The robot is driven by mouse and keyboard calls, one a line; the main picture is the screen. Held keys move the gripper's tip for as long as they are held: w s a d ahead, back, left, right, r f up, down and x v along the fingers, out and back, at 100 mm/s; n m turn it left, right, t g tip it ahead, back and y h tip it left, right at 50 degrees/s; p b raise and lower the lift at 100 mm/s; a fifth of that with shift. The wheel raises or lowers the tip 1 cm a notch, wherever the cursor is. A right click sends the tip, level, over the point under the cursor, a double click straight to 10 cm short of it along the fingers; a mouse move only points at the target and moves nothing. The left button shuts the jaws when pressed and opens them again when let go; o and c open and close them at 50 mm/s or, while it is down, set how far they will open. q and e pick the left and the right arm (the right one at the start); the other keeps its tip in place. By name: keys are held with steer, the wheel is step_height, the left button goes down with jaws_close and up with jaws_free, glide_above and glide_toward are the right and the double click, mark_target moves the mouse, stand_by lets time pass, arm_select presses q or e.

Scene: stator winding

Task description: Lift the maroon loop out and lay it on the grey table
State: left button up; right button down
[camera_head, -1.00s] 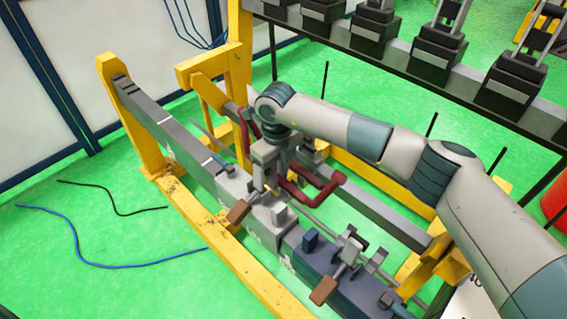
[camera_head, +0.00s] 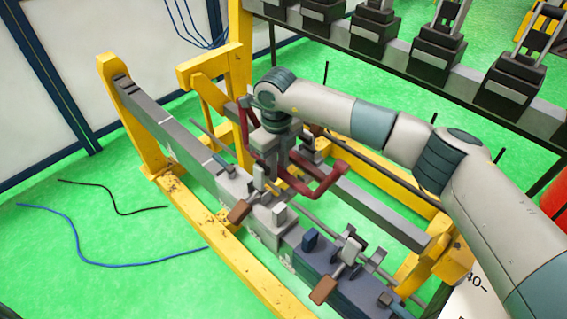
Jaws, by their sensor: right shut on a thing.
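The maroon loop (camera_head: 333,180) is a bent, thick tube above the long grey fixture (camera_head: 190,135). One end shows right of my gripper and another part shows to its left, near the yellow post. My right gripper (camera_head: 271,158) is shut on the loop, and the hand hides the loop's middle. The loop's lower edge overlaps the fixture's rods in the picture, so I cannot tell whether it is fully clear of them. No grey table can be made out for certain. My left gripper is not in view.
Clamps with brown handles (camera_head: 323,290) stand on the fixture in front of the loop. Yellow frame posts (camera_head: 240,70) rise behind it. A dark rack with several black blocks (camera_head: 433,52) stands at the back right. Blue and black cables lie on the green floor at left.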

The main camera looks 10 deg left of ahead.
steer(key=shift+r, duration=0.25)
steer(key=shift+r, duration=0.3)
steer(key=shift+r, duration=0.2)
stand_by(0.5)
step_height(320, 180, up, 15)
steer(key=p, duration=0.3)
steer(key=shift+f, duration=0.2)
stand_by(2.5)
steer(key=shift+s, duration=0.1)
stand_by(0.5)
